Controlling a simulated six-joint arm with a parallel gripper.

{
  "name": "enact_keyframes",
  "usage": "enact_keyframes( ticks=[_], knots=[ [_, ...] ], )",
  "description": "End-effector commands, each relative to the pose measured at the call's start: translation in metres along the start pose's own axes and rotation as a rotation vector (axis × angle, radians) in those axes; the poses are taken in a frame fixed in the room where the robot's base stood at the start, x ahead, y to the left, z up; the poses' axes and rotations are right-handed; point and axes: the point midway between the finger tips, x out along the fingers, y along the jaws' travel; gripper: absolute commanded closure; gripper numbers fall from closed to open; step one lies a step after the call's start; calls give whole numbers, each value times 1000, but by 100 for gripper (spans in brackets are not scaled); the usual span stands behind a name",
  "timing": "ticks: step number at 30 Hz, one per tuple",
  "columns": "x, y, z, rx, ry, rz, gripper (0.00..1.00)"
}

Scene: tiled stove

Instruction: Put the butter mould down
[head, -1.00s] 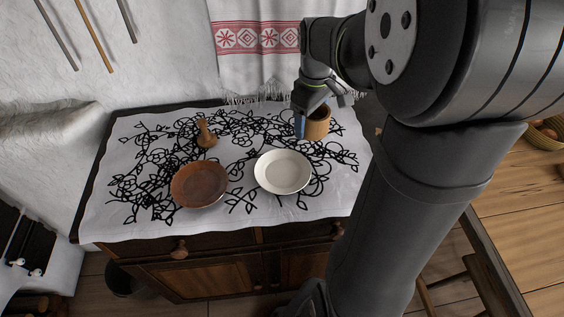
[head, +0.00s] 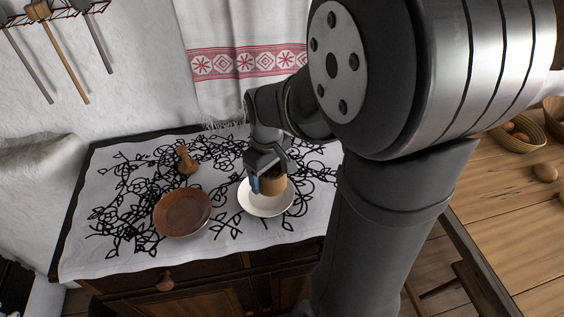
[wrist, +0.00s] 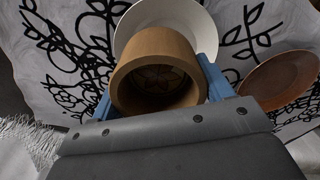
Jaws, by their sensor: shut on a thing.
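The butter mould (head: 274,184) is a light wooden cup; in the wrist view its round rim (wrist: 158,42) is turned to the camera and a carved flower shows inside. My gripper (head: 266,184) is shut on it, with a blue finger on each side of its wall in the wrist view (wrist: 158,92). The mould is in front of or over the white plate (head: 262,209) and hides part of it. I cannot tell whether the mould touches the plate.
A brown clay dish (head: 182,214) stands left of the plate. A small wooden knobbed piece (head: 187,161) stands behind the dish. Both are on the white cloth (head: 90,245) with black flowers, on a dark chest (head: 215,292). A fringed towel (head: 235,60) hangs behind.

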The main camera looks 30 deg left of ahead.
Motion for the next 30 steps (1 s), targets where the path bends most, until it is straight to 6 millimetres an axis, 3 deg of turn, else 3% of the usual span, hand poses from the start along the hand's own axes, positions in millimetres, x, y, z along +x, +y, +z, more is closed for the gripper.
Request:
enact_keyframes(
  ticks=[4, 14, 26, 27, 28, 30],
  knots=[
    [8, -7, -11, -1, -1, 0, 57],
    [47, -7, -12, 1, -2, -1, 57],
    [52, -7, -12, 1, 0, 0, 57],
    [52, -7, -12, 1, 0, 0, 23],
    [52, -7, -12, 1, 0, 0, 18],
    [52, -7, -12, 1, 0, 0, 18]
  ],
)
